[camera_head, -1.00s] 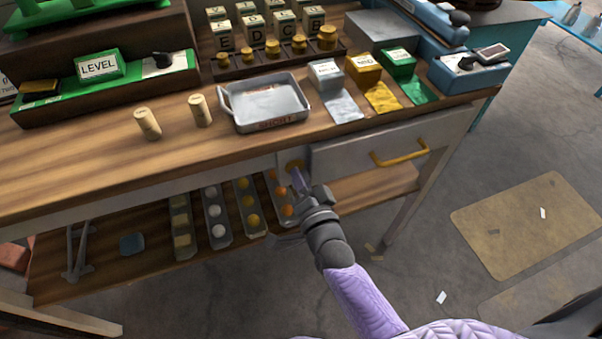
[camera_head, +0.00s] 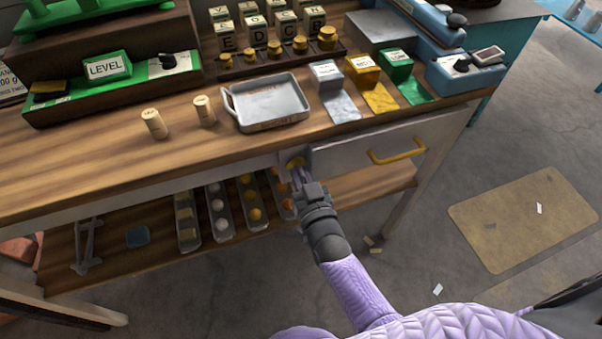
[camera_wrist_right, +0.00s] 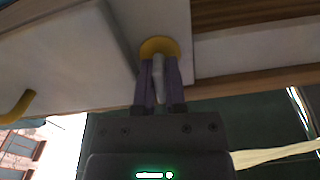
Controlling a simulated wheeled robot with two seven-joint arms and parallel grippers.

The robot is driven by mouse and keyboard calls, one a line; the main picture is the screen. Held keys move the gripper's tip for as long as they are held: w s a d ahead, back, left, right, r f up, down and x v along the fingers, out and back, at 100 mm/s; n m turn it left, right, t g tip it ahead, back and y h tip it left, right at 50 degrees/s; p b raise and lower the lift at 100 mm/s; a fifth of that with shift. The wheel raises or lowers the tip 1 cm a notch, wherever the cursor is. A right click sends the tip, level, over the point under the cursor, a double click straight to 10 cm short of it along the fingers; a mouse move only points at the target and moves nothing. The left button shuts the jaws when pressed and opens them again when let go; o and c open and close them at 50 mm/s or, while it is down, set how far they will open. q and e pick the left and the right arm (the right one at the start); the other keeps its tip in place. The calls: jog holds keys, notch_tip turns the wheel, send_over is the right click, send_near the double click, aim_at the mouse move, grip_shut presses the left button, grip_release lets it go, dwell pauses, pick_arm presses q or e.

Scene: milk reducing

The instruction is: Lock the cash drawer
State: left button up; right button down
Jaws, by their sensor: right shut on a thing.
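The cash drawer (camera_head: 365,153) has a pale front with a yellow handle (camera_head: 398,152) and sits under the wooden counter's right part. Its front looks about flush in the head view. A round yellow lock (camera_head: 295,162) is on the pale panel left of the drawer front, and it also shows in the wrist view (camera_wrist_right: 159,46). A grey key-like piece (camera_wrist_right: 158,70) sticks out of the lock. My right gripper (camera_head: 300,178) is at the lock, its purple fingers (camera_wrist_right: 159,82) shut on both sides of this piece. My left gripper is out of view.
A shelf (camera_head: 110,262) below holds several narrow trays of small items, left of my right forearm. The counter top above carries a metal tray (camera_head: 268,103), two small cylinders and coloured blocks. The floor at right is open, with a tan mat (camera_head: 522,220).

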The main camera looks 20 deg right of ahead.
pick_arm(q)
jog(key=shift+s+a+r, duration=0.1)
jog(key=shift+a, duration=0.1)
pick_arm(e)
jog(key=shift+n, duration=0.6)
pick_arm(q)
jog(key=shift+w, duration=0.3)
pick_arm(e)
jog(key=c, duration=0.7)
grip_release()
pick_arm(q)
jog(key=p, duration=0.1)
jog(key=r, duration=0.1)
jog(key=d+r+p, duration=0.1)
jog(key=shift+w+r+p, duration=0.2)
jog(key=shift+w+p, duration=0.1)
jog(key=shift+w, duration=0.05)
pick_arm(e)
jog(key=s, duration=1)
jog(key=shift+d, duration=0.15)
